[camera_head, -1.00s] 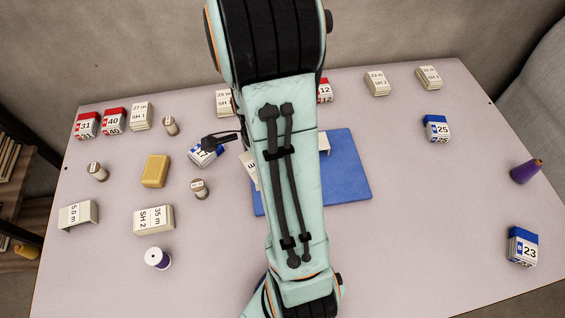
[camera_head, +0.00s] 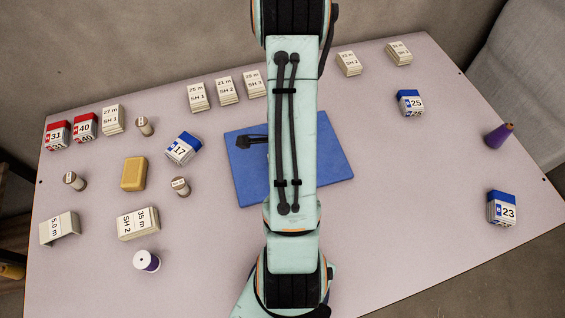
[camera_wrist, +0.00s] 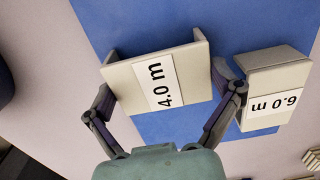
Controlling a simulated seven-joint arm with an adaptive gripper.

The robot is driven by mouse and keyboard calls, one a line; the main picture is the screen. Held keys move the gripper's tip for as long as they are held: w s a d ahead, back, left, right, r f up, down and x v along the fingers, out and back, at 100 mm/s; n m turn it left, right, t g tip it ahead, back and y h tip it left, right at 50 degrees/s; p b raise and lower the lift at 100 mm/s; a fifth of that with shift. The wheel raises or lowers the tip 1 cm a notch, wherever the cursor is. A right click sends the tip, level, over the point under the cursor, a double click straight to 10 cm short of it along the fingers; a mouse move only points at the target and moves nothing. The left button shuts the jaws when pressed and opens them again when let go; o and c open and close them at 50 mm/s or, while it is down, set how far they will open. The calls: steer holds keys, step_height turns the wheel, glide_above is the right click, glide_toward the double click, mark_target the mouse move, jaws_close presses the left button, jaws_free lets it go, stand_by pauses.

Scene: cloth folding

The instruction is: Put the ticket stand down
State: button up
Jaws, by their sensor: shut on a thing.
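The ticket stand marked 4.0 m (camera_wrist: 165,84) is a cream, bent plate with a white label. In the wrist view it lies between the two fingers of my gripper (camera_wrist: 165,88), which is shut on it. The blue mat (camera_wrist: 165,22) is beneath it; whether the stand touches the mat I cannot tell. A similar stand marked 6.0 m (camera_wrist: 270,88) is close beside the right finger, over the mat's edge in this view. In the head view, one dark finger of my gripper shows over the left of the blue mat (camera_head: 335,165); my arm hides both stands.
A blue-topped block marked 17 (camera_head: 183,148) stands just left of the mat. Farther left are a yellow block (camera_head: 134,174), spools and a 5.0 m stand (camera_head: 60,229). Card stacks (camera_head: 227,90) line the back. The table right of the mat is mostly clear.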

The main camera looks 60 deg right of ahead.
steer(key=shift+f, duration=0.1)
steer(key=o, duration=0.7)
step_height(320, 180, up, 12)
steer(key=shift+r, duration=0.15)
steer(key=w+a+r+n, duration=0.2)
steer(key=a+r+n, duration=0.2)
steer(key=a+n, duration=0.5)
steer(key=w+a+r+n, duration=0.2)
steer(key=a+r+n, duration=0.2)
steer(key=a+n, duration=0.55)
steer(key=s+a+n, duration=0.1)
steer(key=a+n, duration=0.1)
steer(key=n, duration=0.1)
steer(key=s+a+r+n, duration=0.1)
steer(key=s+a+n, duration=0.1)
steer(key=a+n, duration=0.1)
steer(key=s+a+r+n, duration=0.1)
steer(key=s+a+n, duration=0.1)
steer(key=n, duration=0.1)
steer(key=shift+s+a+n+y, duration=0.15)
steer(key=shift+a+n+y, duration=0.1)
steer(key=shift+n+y, duration=0.15)
